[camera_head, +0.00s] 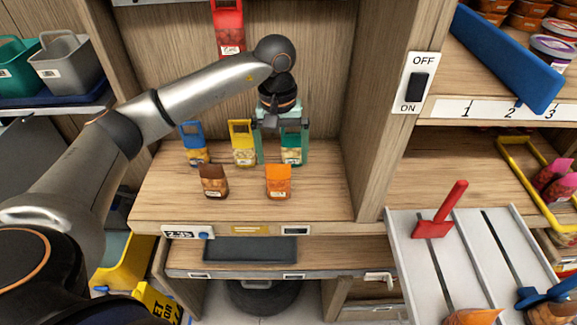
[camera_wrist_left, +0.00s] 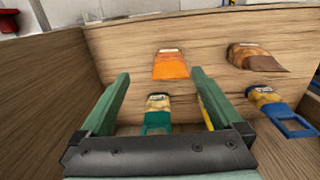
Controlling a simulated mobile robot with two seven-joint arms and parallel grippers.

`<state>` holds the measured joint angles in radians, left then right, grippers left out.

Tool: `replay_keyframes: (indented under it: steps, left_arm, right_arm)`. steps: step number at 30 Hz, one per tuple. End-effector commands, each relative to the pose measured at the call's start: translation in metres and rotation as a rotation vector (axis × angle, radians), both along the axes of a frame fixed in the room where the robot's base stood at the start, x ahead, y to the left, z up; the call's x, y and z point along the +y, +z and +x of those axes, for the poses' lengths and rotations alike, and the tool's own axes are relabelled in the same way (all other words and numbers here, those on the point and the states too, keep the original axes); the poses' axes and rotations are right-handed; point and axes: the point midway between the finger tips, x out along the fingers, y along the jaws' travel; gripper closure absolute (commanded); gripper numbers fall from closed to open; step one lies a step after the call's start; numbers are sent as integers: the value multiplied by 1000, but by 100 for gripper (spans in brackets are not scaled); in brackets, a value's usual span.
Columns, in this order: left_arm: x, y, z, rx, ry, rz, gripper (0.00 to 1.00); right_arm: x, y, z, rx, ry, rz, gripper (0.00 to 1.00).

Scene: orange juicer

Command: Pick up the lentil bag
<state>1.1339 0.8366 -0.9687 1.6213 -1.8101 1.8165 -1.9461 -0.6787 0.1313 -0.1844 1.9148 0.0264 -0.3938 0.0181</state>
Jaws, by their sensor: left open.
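Several small bags stand on the wooden shelf (camera_head: 240,207): a green one (camera_head: 291,150), a yellow one (camera_head: 243,152), a blue one (camera_head: 195,155), a brown one (camera_head: 213,181) and an orange one (camera_head: 278,188). Their labels are too small to read, so I cannot tell which holds lentils. My left gripper (camera_head: 282,160) is open and empty, pointing down at the green bag, with its fingers spread to either side. In the left wrist view the green bag (camera_wrist_left: 157,112) shows between the fingers, and the yellow bag is mostly hidden behind one finger. My right gripper is not in view.
Wooden walls close the shelf at both sides and the back. An on/off switch (camera_head: 416,86) is on the right post.

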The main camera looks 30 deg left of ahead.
Motion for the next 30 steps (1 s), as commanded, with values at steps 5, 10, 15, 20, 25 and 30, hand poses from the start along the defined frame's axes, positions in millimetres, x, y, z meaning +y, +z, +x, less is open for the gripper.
replay_keyframes:
  steps: [5,10,15,20,25,30]
  left_arm:
    - [16,-3,1,-3,-14,58,0]
    - [15,-34,1,0,-14,54,0]
    - [15,-59,2,-3,-14,51,0]
    - [15,-69,2,-4,-14,52,0]
    - [19,-92,6,-2,-12,49,0]
    - [19,-114,7,-4,-14,50,0]
  right_arm:
    - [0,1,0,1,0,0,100]
    - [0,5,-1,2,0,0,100]
    - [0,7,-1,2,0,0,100]
    - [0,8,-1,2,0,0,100]
    - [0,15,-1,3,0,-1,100]
    - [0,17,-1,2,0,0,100]
